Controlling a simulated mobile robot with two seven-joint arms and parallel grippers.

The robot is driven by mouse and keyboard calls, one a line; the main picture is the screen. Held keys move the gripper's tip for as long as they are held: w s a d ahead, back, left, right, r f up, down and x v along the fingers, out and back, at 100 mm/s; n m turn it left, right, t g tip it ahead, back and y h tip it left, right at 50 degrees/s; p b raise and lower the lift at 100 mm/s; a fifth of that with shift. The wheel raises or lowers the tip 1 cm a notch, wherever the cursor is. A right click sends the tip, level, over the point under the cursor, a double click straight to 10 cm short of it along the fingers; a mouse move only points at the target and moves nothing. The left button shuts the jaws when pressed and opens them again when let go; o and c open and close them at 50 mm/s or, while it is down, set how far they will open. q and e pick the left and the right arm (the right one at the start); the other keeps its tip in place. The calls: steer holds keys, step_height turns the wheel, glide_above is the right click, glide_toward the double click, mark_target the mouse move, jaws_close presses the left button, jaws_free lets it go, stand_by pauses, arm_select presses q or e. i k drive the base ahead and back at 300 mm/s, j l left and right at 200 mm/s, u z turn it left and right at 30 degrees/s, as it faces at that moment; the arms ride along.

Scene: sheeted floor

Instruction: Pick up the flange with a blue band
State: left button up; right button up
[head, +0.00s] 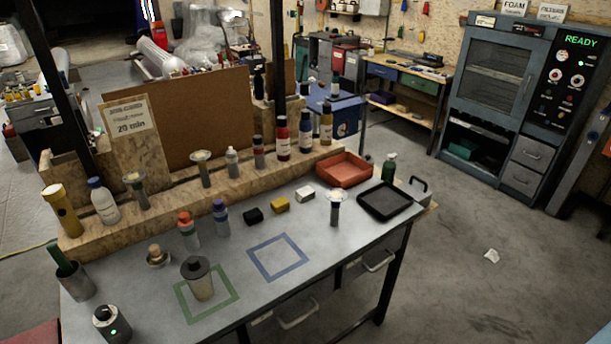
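Three flange-like pieces, each a round disc on a narrow stem, stand upright. One (335,208) is on the grey table near the black tray, with a pale disc and a dark stem. Another (203,169) stands on the wooden ledge behind the table, with a yellowish disc. The third (136,191) stands further left on the same ledge, also with a yellowish disc. They are too small to tell clearly which one has a blue band. Neither of my grippers is in view.
The grey table (330,255) carries a lidded cup (200,282) in a green square, an empty blue square (278,257), several bottles, small blocks, a red tray (344,169) and a black tray (384,201). A cabinet (497,88) stands at the right; the floor before it is mostly clear.

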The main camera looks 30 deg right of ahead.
mark_target(336, 196)
steer(key=z, duration=1.15)
